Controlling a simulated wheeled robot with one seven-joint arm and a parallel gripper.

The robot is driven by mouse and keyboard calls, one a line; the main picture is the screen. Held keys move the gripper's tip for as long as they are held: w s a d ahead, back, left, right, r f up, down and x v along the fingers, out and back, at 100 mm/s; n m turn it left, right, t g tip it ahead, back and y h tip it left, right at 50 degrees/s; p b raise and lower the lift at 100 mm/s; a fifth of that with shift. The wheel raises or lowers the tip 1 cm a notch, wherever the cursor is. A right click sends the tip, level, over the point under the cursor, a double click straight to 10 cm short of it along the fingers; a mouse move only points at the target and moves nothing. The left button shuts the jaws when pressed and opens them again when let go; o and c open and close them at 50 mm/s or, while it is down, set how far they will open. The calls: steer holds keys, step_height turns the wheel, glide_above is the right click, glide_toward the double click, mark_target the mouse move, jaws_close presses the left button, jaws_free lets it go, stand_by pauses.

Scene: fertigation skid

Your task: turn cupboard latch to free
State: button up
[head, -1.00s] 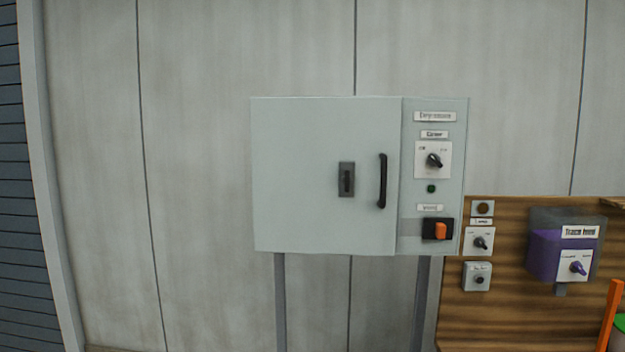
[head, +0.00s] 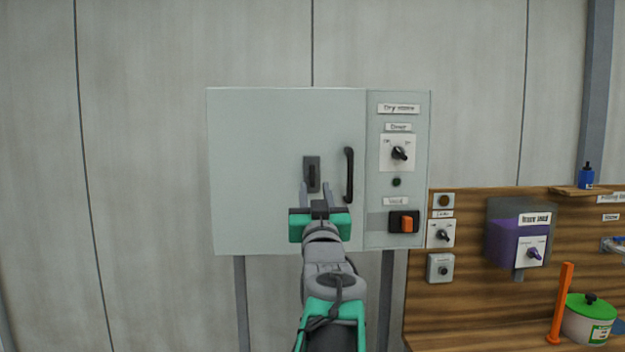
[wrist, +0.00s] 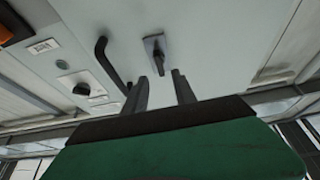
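The cupboard (head: 265,140) is a pale grey box on legs, its door shut. The latch (head: 312,172) is a small dark knob on a grey plate, left of the black door handle (head: 349,175). In the wrist view the latch (wrist: 159,62) lies just beyond the fingertips, its knob in line with the plate. My gripper (head: 315,186) is in front of the door just below the latch, fingers apart, with nothing between them. In the wrist view my gripper (wrist: 168,78) also shows two spread fingers pointing toward the latch. I cannot tell any contact.
Right of the door is a panel with a black rotary switch (head: 399,153), a green lamp (head: 397,182) and an orange rocker switch (head: 407,224). A wooden board (head: 470,270) with a purple box (head: 515,243) and smaller switches stands at the right. The wall left is clear.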

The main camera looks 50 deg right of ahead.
mark_target(312, 176)
steer(key=p+x, duration=0.2)
steer(key=x, duration=0.4)
steer(key=shift+w+d, duration=0.2)
steer(key=shift+w, duration=0.05)
steer(key=shift+c, duration=0.3)
jaws_close()
